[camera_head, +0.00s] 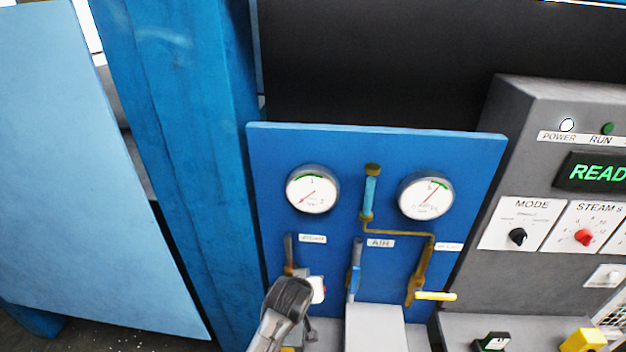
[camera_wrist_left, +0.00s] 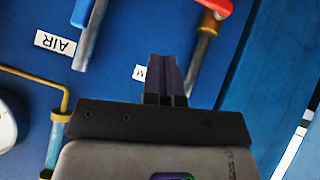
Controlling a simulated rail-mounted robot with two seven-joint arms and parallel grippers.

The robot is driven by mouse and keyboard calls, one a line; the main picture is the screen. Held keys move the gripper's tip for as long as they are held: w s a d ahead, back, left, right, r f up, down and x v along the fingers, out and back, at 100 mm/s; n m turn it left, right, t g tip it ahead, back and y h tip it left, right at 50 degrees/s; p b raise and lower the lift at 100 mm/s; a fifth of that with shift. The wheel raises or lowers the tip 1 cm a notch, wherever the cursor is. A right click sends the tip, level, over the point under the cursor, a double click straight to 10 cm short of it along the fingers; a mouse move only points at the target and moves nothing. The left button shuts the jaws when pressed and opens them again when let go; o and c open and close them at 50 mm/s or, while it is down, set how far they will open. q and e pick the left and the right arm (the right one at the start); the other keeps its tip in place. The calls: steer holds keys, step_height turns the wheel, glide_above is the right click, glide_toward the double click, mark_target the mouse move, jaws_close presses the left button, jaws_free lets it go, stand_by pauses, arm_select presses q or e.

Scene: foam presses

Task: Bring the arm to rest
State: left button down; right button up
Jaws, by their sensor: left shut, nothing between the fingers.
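My left gripper (camera_wrist_left: 166,80) shows in the left wrist view with its two dark fingers together and nothing between them. It is in front of the blue valve panel (camera_head: 335,150), close to the lower end of the left pipe. In the head view a dark-topped grey part of my arm stands at the bottom centre, in front of that pipe; the fingertips cannot be made out there. In the left wrist view the fingers overlap a small label, and I cannot tell whether they touch the panel. My right gripper is not in view.
The panel carries a left gauge (camera_head: 312,189), a right gauge (camera_head: 425,196), an AIR label (camera_head: 380,243) and a yellow valve handle (camera_head: 436,296). A red handle (camera_wrist_left: 217,6) is near the fingers. A blue column (camera_head: 185,150) stands left, a grey control box (camera_head: 520,130) right.

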arm_select(q)
steer(key=s+a+r+m+t, duration=0.1)
steer(key=s+a+r+m, duration=0.2)
steer(key=r, duration=0.4)
steer(key=s+a+r+m+t, duration=0.1)
steer(key=s+a+r, duration=0.35)
steer(key=r, duration=0.25)
steer(key=s+a+f+n+g+y+p, duration=0.1)
steer(key=s+a+f, duration=0.4)
steer(key=s, duration=0.4)
steer(key=s+a+f+n+g+y+p, duration=0.1)
steer(key=s+a+f, duration=0.3)
steer(key=s, duration=0.5)
steer(key=s+a+f+g, duration=0.1)
steer(key=s+f+g, duration=0.1)
steer(key=s+f, duration=0.4)
steer(key=s+a+f+g+p, duration=0.1)
steer(key=s+f, duration=0.5)
steer(key=s, duration=0.7)
steer(key=shift+a+f+g+y, duration=0.35)
steer(key=shift+a+g, duration=0.35)
steer(key=shift+g, duration=0.5)
